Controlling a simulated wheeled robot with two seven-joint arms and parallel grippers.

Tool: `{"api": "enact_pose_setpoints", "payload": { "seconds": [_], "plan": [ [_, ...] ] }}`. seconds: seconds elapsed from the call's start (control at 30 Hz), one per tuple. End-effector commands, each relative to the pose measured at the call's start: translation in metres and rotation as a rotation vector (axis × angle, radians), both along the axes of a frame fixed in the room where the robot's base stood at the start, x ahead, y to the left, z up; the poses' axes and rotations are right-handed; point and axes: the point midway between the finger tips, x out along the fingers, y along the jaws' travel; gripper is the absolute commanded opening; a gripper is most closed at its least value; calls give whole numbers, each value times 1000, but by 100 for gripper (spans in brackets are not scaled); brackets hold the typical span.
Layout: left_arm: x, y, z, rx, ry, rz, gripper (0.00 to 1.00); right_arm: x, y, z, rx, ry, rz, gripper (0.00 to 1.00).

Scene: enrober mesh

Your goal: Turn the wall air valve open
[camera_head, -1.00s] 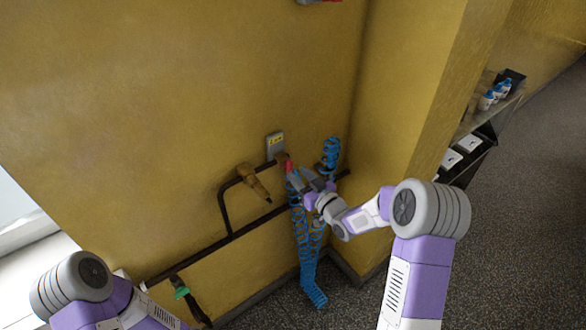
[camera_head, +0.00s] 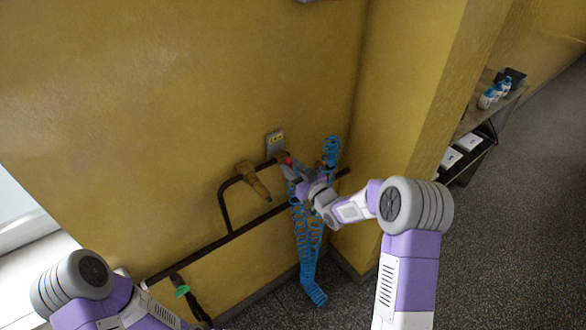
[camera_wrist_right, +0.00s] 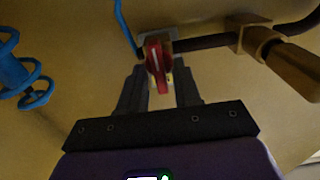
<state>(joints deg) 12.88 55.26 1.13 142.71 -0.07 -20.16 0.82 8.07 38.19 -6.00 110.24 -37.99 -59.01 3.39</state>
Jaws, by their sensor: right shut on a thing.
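The air valve's red handle (camera_head: 288,161) is on the dark pipe on the yellow wall, below a small grey plate with a yellow label (camera_head: 275,142). My right gripper (camera_head: 291,172) is at the handle, its fingers around it. In the right wrist view the red handle (camera_wrist_right: 155,56) lies between the two dark fingers of the gripper (camera_wrist_right: 159,86), with its lower end in the grip. The fingers partly hide the valve in the head view. My left arm shows at the lower left, but its gripper is not visible.
A green-and-black item (camera_head: 182,290) is lower left. A shelf with bottles (camera_head: 490,98) stands right.

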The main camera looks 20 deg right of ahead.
Motion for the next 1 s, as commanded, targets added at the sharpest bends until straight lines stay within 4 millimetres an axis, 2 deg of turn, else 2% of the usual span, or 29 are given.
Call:
{"api": "enact_pose_setpoints", "payload": {
  "seconds": [0.37,0.7,1.0],
  "plan": [
    [0,0,-14,0,0,0,43,0,-2,-2,149,53,-2,2],
    [0,0,-31,0,0,0,43,1,-3,-3,440,160,-1,2],
    [0,0,-37,0,0,0,43,1,-5,-4,707,259,-2,2]
  ]
}}
